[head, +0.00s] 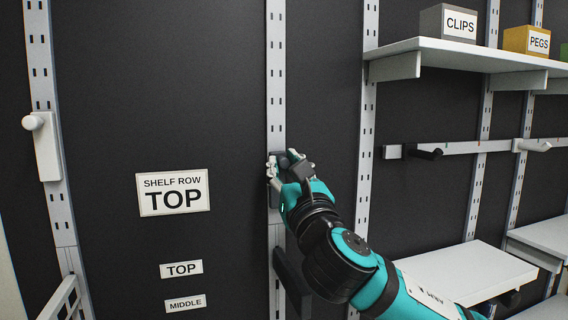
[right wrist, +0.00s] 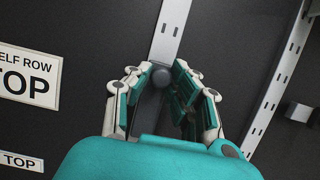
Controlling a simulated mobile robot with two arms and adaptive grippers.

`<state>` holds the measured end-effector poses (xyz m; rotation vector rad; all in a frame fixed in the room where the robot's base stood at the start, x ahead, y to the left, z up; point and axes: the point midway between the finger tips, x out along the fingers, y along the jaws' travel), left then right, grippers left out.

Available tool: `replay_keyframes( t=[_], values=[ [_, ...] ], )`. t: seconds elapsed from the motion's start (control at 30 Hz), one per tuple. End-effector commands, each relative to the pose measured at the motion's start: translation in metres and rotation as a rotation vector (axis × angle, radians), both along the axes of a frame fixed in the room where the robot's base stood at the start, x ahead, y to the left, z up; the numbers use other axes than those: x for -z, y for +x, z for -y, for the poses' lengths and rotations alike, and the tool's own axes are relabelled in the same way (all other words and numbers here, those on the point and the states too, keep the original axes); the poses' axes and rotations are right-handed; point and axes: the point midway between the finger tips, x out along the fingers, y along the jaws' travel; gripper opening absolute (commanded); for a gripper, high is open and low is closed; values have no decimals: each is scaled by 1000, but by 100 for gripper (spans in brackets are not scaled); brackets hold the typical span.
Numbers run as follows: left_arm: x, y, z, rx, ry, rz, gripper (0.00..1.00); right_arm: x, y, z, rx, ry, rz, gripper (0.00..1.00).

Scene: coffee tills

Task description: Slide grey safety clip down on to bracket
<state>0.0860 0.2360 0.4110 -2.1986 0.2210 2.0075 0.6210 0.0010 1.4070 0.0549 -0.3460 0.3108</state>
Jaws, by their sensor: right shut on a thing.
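My right gripper (head: 280,168) reaches up from the lower right to the middle upright rail (head: 276,70). It is shut on the grey safety clip (head: 278,158), a dark grey piece against the rail, mostly hidden by the fingers. In the right wrist view, its round dark knob (right wrist: 161,77) shows between the fingers (right wrist: 158,88). A dark bracket (head: 291,280) stands out from the same rail below the gripper, partly behind my arm. My left gripper is not in view.
A light plate with a round knob (head: 40,140) is on the left rail. A white shelf (head: 460,55) at upper right carries the CLIPS box (head: 445,25) and the PEGS box (head: 526,40). A lower shelf (head: 465,272) is behind my arm.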

Motion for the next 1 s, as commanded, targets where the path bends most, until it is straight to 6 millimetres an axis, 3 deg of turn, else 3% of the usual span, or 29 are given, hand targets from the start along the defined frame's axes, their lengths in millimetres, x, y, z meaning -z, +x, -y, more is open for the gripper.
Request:
replay_keyframes(
  t=[1.0],
  values=[
    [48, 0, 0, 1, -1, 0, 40, 74, 0, 0, 1, -1, 0, 0]
  ],
)
